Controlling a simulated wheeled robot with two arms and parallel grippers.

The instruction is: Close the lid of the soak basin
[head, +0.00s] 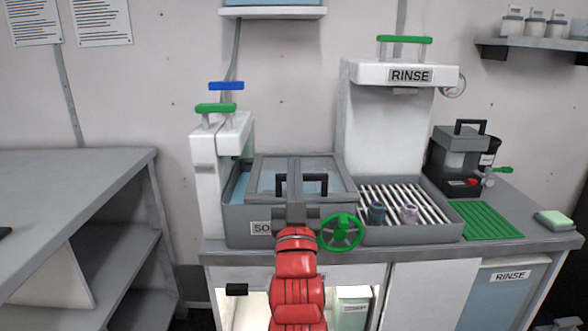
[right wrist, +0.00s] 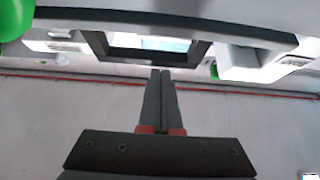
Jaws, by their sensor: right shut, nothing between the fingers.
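The soak basin (head: 240,212) is a grey box on the counter, with its label partly covered by my right gripper. Its lid (head: 262,176) is a grey frame with a clear pane and a black handle (head: 323,185). The lid lies low over the basin, and blue shows beside its left edge. I cannot tell whether it is fully seated. My right gripper (head: 294,162) is shut and empty, its fingers overlapping the lid and handle. In the right wrist view the shut fingertips (right wrist: 161,73) point at a dark frame; contact is unclear. My left gripper is not in view.
A green handwheel (head: 341,232) sits just right of my right gripper. The rinse station (head: 390,125) and a slatted rack (head: 432,215) with two small items stand to the right. A white dispenser with green and blue handles (head: 205,180) stands left.

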